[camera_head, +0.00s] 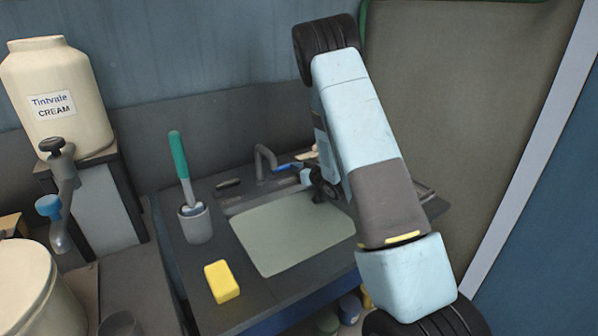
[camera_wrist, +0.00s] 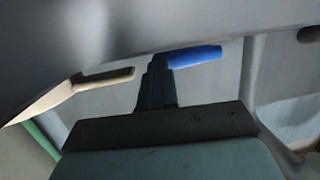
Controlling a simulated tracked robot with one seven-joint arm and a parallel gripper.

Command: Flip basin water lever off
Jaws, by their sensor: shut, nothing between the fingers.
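The basin water lever has a blue grip (camera_head: 284,168) and sits at the back of the sink, near the grey spout (camera_head: 262,158). My gripper (camera_head: 317,196) is shut and empty, low over the back of the basin, just right of the lever. My arm hides part of the basin's right side. I cannot tell whether the gripper touches the lever.
A beige-handled tool (camera_wrist: 105,78) lies left of the lever in the wrist view. A cup with a green-handled brush (camera_head: 195,222) and a yellow sponge (camera_head: 221,282) stand on the left counter. A cream jar (camera_head: 57,90) is far left. A wall rises behind.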

